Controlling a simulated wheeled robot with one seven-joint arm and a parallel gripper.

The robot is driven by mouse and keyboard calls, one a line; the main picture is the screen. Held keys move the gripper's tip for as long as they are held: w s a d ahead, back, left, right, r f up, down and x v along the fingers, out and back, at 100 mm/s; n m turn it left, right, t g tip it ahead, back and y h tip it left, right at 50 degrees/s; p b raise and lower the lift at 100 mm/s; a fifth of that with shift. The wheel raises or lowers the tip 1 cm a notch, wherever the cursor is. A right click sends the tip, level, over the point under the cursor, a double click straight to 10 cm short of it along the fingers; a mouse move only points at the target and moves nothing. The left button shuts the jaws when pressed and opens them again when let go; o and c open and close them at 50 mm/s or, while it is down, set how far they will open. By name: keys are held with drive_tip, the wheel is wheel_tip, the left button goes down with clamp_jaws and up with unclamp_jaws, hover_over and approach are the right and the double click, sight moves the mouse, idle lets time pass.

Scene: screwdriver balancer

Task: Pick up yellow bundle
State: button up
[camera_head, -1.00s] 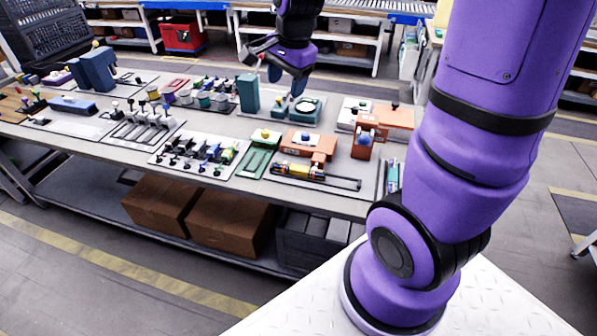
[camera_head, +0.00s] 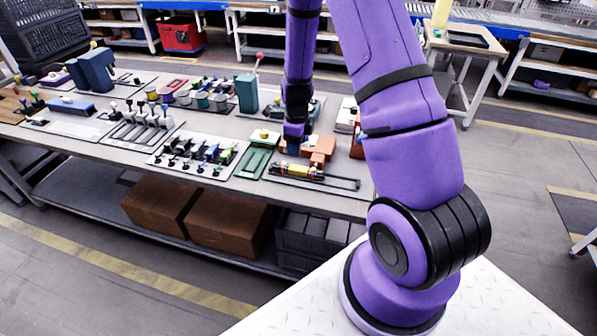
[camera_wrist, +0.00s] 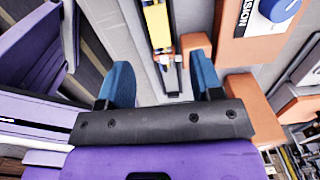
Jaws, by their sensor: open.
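The yellow bundle (camera_head: 299,169) lies along a dark narrow tray (camera_head: 343,183) near the table's front edge. In the wrist view the yellow bundle (camera_wrist: 158,27) shows at the top, lengthwise, beyond my fingertips. My gripper (camera_head: 292,148) hangs just behind and above it in the head view, pointing down. In the wrist view my gripper (camera_wrist: 163,72) has its two blue fingers wide apart with nothing between them. The bundle's near end lies roughly in line with the gap. I cannot tell the exact height above it.
An orange block (camera_head: 322,146) stands close behind the bundle. In the wrist view an orange block with a blue knob (camera_wrist: 283,8) is at upper right. A green tray (camera_head: 257,160) and a panel of several small levers (camera_head: 196,158) lie to the left.

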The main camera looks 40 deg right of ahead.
hover_over(299, 168)
drive_tip(key=f, duration=0.4)
drive_tip(key=shift+w+a+f, duration=0.1)
drive_tip(key=shift+w, duration=0.2)
drive_tip(key=shift+s+f, duration=0.15)
drive_tip(key=shift+f, duration=1.2)
drive_tip(key=shift+s+f, duration=0.1)
drive_tip(key=shift+f, duration=1.25)
drive_tip(key=c, duration=1)
drive_tip(key=shift+r, duration=0.2)
